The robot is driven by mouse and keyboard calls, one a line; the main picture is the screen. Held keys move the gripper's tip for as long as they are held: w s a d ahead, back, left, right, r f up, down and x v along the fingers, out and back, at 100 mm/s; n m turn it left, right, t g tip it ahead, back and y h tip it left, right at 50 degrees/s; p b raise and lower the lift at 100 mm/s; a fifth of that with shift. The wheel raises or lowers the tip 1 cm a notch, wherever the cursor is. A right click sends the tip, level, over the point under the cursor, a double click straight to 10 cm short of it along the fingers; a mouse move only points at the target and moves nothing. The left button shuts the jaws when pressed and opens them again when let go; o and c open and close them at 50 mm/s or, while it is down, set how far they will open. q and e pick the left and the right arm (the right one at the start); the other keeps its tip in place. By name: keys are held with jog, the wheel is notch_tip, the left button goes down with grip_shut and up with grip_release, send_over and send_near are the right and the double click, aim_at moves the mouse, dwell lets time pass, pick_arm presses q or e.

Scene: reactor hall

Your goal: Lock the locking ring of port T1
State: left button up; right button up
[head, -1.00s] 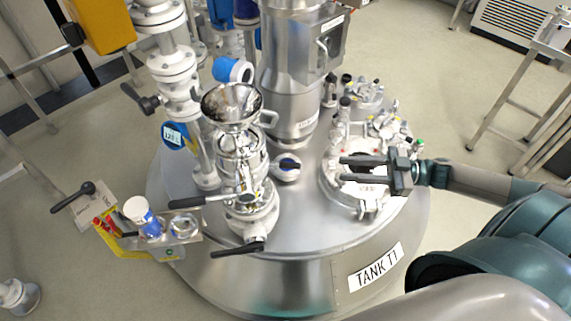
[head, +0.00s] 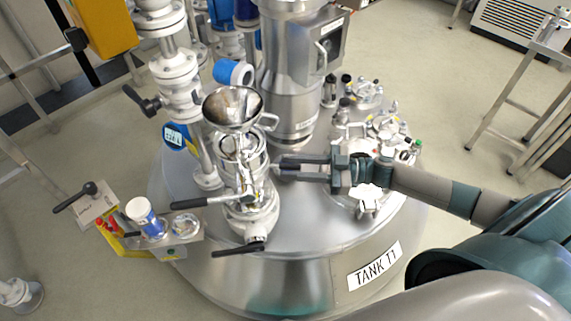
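The port assembly on the tank lid has a steel funnel (head: 232,104) on top. Below the funnel is a ring-shaped steel fitting (head: 250,212), which I take to be the locking ring of port T1. One black-ended lever (head: 195,201) points left from it. A lower black handle (head: 238,250) points left and towards the front. My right gripper (head: 280,169) points left, just right of the port column. Its two fingers show a gap with nothing between them. Whether the fingertips touch the column cannot be told. My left gripper is not in view.
The lid belongs to the tank labelled TANK T1 (head: 375,267). A hatch with clamps (head: 370,200) lies partly under my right arm. A small tray (head: 160,240) with a blue-and-white jar (head: 145,218) stands at the left. A thick steel column (head: 290,75) rises behind the gripper.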

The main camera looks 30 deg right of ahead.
jog(key=shift+x, duration=0.85)
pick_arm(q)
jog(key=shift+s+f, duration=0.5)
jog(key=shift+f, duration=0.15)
pick_arm(e)
jog(key=shift+w+a, duration=0.15)
jog(key=shift+a, duration=0.05)
jog(key=shift+c, duration=0.2)
grip_shut()
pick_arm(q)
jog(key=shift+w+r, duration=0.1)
